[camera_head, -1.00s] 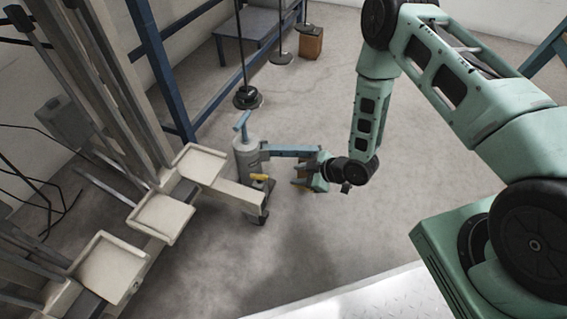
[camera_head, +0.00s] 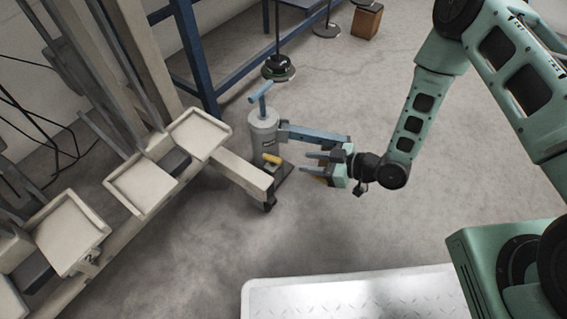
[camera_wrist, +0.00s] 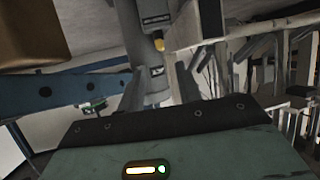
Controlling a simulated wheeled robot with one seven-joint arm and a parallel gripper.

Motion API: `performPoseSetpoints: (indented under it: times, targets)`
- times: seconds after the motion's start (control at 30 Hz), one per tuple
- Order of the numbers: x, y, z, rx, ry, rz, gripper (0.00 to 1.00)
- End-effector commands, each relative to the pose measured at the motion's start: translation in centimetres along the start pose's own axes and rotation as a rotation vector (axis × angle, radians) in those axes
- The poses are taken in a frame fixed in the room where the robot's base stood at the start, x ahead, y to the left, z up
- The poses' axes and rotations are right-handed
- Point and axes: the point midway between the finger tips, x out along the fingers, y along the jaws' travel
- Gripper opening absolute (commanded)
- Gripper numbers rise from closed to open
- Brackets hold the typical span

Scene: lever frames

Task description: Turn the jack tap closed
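The jack is a grey cylinder (camera_head: 264,134) with a blue T-shaped handle (camera_head: 262,93) on top and a blue bar (camera_head: 315,135) reaching right. The yellow tap (camera_head: 272,159) sits low on its near side. The yellow tap also shows in the wrist view (camera_wrist: 159,44), with the blue bar (camera_wrist: 60,92) at left. My gripper (camera_head: 315,162) is right of the tap, just below the bar's end in the picture. Its two fingers point left and stand apart, with nothing visible between them. There is a gap between fingertips and tap. The fingers are not clear in the wrist view.
A beige lift post with tray-like pads (camera_head: 200,135) stands left of the jack, its beam (camera_head: 235,170) close to the tap. A blue frame (camera_head: 250,65) and a round-based stand (camera_head: 278,68) are behind. Open floor (camera_head: 310,230) lies in front.

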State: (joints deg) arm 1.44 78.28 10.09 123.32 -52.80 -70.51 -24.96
Motion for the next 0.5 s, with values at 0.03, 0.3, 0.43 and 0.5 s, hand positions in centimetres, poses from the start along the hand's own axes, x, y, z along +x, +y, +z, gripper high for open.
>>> performPoseSetpoints:
  times: [0.03,0.3,0.43,0.5]
  targets:
    - [1.4,-0.1,0.4,-0.004,0.003,-0.003,0.35]
    - [6.6,0.0,0.3,-0.004,0.002,-0.001,0.35]
    - [8.2,0.0,0.3,-0.002,0.001,-0.001,0.35]
    - [8.7,0.0,0.2,-0.002,0.000,-0.001,0.35]
